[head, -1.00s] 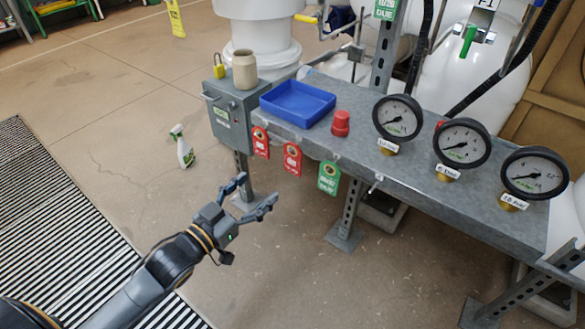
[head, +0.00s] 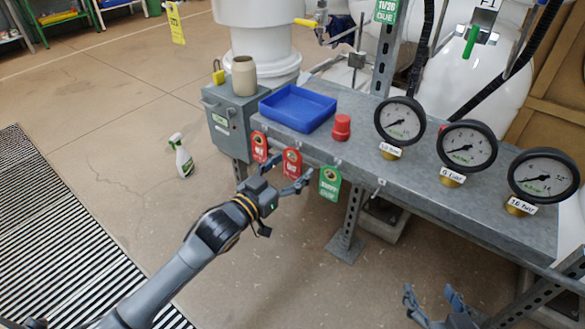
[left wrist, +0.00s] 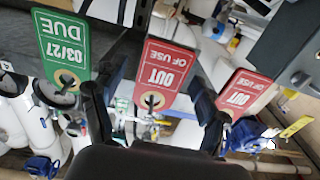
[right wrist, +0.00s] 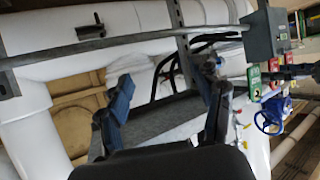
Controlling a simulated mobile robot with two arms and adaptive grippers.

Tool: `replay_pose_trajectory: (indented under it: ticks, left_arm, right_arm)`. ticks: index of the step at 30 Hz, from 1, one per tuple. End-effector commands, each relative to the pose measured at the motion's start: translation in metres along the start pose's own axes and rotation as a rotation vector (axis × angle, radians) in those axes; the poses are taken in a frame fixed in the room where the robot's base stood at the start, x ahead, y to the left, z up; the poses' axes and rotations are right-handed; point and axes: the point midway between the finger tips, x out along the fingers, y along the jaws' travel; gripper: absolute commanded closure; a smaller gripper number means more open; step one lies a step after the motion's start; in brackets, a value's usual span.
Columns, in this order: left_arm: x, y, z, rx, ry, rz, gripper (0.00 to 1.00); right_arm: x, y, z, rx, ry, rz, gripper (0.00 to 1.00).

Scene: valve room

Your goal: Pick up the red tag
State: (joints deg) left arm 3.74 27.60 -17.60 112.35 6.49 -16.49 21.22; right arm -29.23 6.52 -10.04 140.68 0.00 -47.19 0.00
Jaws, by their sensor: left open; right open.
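Two red tags hang from the front edge of the grey bench: a left one (head: 260,146) and a middle one (head: 292,161), beside a green tag (head: 330,184). In the left wrist view the middle red tag (left wrist: 165,70), reading "OUT OF USE", appears between the open fingers of my left gripper (left wrist: 155,98), with the other red tag (left wrist: 245,94) to the right and the green tag (left wrist: 62,50) to the left. In the head view my left gripper (head: 287,176) is just in front of the middle tag; contact cannot be told. My right gripper (head: 432,298) is open and empty, low at bottom right.
The bench (head: 350,163) carries a blue tray (head: 298,108), a red knob (head: 341,127) and three gauges (head: 467,149). A grey box (head: 232,115) with a jar (head: 244,76) stands at its left end. A spray bottle (head: 181,156) stands on open floor.

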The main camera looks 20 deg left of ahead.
Motion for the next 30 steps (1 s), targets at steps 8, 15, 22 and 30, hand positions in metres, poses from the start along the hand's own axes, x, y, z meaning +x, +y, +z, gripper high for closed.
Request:
replay_pose_trajectory:
  ticks: [8,15,22,30]
  left_arm:
    - [0.0109,0.0000,-0.0005,0.000,0.000,0.000,0.26]
    - [0.0105,-0.0001,-0.0004,0.000,0.000,0.000,0.53]
    - [0.0104,-0.0001,-0.0005,0.000,0.000,0.000,0.67]
    - [0.0104,-0.0001,-0.0012,0.000,0.000,0.000,0.68]
  right_arm:
    - [0.0018,-0.0018,-0.0136,0.000,0.069,-0.004,0.34]
    - [0.0018,-0.0018,-0.0133,0.000,0.067,-0.004,0.34]
    - [0.0019,-0.0018,-0.0130,0.000,0.066,-0.004,0.34]
    - [0.0017,-0.0019,-0.0127,0.000,0.061,-0.004,0.34]
